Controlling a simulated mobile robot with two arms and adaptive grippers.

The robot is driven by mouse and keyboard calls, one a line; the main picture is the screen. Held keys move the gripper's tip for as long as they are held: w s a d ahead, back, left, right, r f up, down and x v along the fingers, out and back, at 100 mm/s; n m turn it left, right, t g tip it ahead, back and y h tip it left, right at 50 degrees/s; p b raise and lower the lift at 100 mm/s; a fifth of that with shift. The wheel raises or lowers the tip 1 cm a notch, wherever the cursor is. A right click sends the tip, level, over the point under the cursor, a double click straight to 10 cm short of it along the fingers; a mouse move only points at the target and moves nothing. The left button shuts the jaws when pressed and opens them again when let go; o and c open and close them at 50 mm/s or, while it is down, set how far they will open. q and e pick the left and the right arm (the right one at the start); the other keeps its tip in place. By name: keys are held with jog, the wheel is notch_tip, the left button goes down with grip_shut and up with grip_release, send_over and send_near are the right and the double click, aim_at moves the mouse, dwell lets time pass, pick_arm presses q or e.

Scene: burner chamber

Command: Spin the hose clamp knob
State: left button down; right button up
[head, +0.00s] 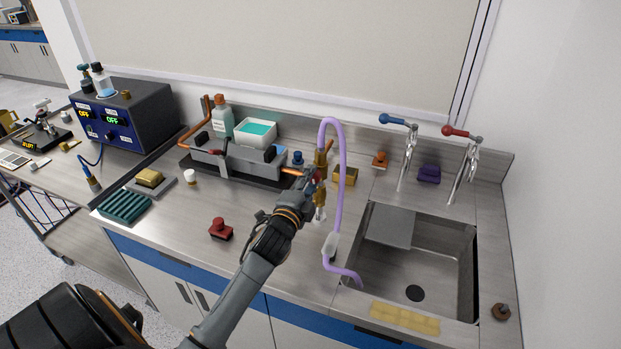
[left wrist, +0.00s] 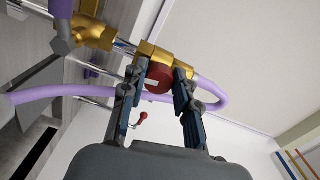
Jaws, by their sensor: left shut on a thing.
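The dark red round knob (left wrist: 158,82) sits on a brass fitting (left wrist: 155,55) in the left wrist view. My left gripper (left wrist: 161,88) is shut on the knob, one finger on each side. In the head view, my left gripper (head: 313,186) reaches the upright brass fitting (head: 321,162) behind the counter's middle, and its fingers hide most of the knob. A purple hose (head: 342,160) arches over beside the fitting and runs down to the sink's left edge. My right gripper is not in view.
A sink (head: 440,265) lies right of the hose, with a blue-handled tap (head: 405,150) and a red-handled tap (head: 466,165) behind it. A burner apparatus (head: 232,160) stands left of the gripper. A red knobbed piece (head: 221,230) lies on the front counter, with clear room around it.

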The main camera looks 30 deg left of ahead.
pick_arm(q)
jog(key=n+p, duration=0.1)
jog(key=n, duration=0.4)
jog(key=shift+n, duration=0.3)
jog(key=n, duration=0.2)
jog(key=n+p, duration=0.1)
jog(key=n, duration=0.2)
jog(key=shift+d+f+n, duration=0.1)
jog(key=shift+f+n, duration=0.1)
jog(key=shift+n, duration=0.1)
jog(key=c, duration=1)
grip_release()
jog(key=v, duration=1.2)
